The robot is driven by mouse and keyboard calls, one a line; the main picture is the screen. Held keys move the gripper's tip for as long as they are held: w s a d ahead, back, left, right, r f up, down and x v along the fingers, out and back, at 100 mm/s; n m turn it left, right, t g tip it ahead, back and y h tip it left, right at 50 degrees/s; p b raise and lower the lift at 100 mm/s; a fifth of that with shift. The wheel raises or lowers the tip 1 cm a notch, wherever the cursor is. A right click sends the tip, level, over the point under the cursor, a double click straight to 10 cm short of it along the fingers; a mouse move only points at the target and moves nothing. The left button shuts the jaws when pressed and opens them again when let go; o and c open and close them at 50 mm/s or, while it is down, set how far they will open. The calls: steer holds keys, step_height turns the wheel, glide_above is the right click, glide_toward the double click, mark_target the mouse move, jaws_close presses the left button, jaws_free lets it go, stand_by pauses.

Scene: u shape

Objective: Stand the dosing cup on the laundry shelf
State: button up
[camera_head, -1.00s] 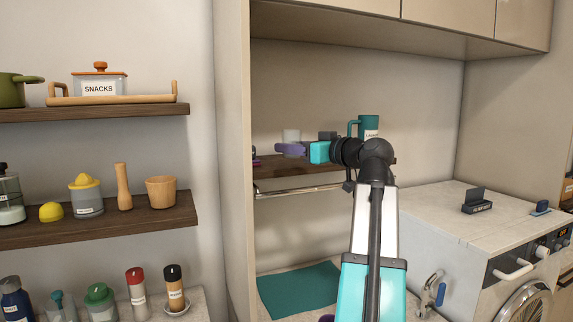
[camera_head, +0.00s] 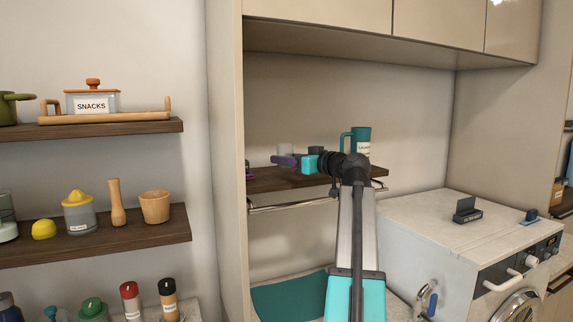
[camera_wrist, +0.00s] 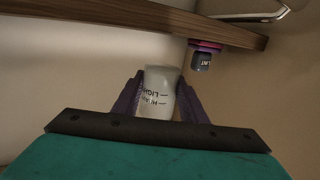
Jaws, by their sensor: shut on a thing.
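My gripper (camera_head: 283,161) is shut on the dosing cup (camera_head: 285,150), a small whitish cup with dark printed lettering. The wrist view looks upside down and shows the cup (camera_wrist: 160,92) between my two purple fingers. The wooden laundry shelf (camera_head: 270,181) lies below the gripper in the head view; its edge (camera_wrist: 190,26) crosses the top of the wrist view. The wrist view shows a gap between cup and shelf, so the cup appears held above it. My fingers hide the cup's lower part in the head view.
A teal jug (camera_head: 361,142) stands on the shelf right of my gripper. A small purple item (camera_head: 248,166) is at the shelf's left end; its dark labelled part (camera_wrist: 202,62) shows in the wrist view. A chrome rail (camera_head: 290,204) runs below the shelf front, and cabinets (camera_head: 330,14) hang above.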

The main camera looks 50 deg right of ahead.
mark_target(287, 177)
steer(key=w+d, duration=0.1)
steer(key=w+d+p, duration=0.1)
steer(key=w+d, duration=0.1)
steer(key=shift+d+f, duration=0.2)
steer(key=shift+d, duration=0.1)
steer(key=shift+f, duration=0.1)
steer(key=shift+a+f+p, duration=0.1)
steer(key=shift+f+p, duration=0.95)
steer(key=shift+f, duration=0.65)
steer(key=shift+f, duration=0.15)
steer(key=o, duration=1.1)
steer(key=shift+r, duration=0.2)
